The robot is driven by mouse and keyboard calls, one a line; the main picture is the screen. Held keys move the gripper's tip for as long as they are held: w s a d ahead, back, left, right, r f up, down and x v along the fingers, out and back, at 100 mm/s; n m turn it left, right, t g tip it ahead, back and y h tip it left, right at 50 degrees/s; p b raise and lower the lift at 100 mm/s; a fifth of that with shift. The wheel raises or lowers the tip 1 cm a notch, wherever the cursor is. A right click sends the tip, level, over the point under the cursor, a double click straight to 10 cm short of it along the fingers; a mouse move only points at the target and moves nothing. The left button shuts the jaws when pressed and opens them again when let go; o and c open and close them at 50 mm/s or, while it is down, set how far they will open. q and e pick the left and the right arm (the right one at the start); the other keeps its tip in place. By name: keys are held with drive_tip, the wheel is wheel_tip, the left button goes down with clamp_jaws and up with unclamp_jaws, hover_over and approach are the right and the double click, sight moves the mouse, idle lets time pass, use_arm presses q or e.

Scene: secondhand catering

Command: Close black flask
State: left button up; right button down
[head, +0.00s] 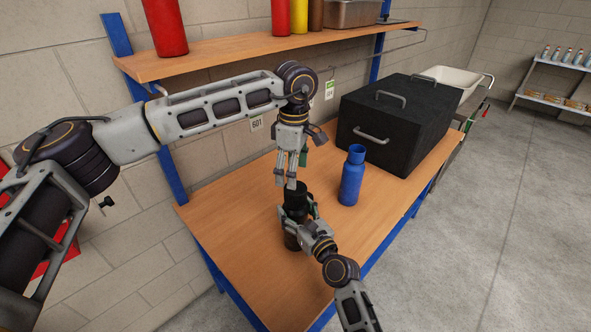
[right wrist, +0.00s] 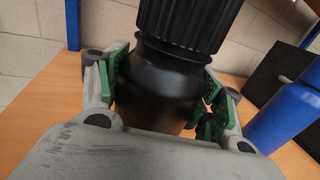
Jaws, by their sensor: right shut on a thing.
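The black flask (right wrist: 165,80) stands upright on the wooden workbench. A ribbed black lid (right wrist: 190,22) sits at its top, above the neck; I cannot tell whether it is fully tight. My right gripper (head: 303,213) is shut around the flask's body, and its green pads press on both sides in the right wrist view (right wrist: 165,85). My left gripper (head: 286,184) points straight down, with its fingertips at the lid (head: 296,190). Whether those fingers grip the lid or only hover by it is unclear. The flask's lower part is mostly hidden behind my right gripper.
A blue flask (head: 351,182) stands on the bench (head: 245,200) to the right of the black flask. A large black box (head: 395,125) with handles fills the back right. A shelf (head: 240,54) with red and yellow bottles hangs behind. The bench's left part is clear.

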use_arm(q)
drive_tip(key=n, duration=0.4)
drive_tip(key=shift+d, duration=0.1)
drive_tip(key=n, duration=0.3)
drive_tip(key=shift+d+n, duration=0.1)
drive_tip(key=shift+n, duration=0.3)
drive_tip(key=n, duration=0.3)
drive_tip(key=shift+s+n, duration=0.1)
drive_tip(key=shift+n, duration=0.3)
drive_tip(key=n, duration=0.3)
drive_tip(key=shift+d+n, duration=0.15)
drive_tip(key=shift+n, duration=0.25)
drive_tip(key=n, duration=0.3)
drive_tip(key=shift+n, duration=0.4)
drive_tip(key=n, duration=0.4)
drive_tip(key=shift+d, duration=0.1)
drive_tip(key=n, duration=0.3)
drive_tip(key=shift+n, duration=2.2)
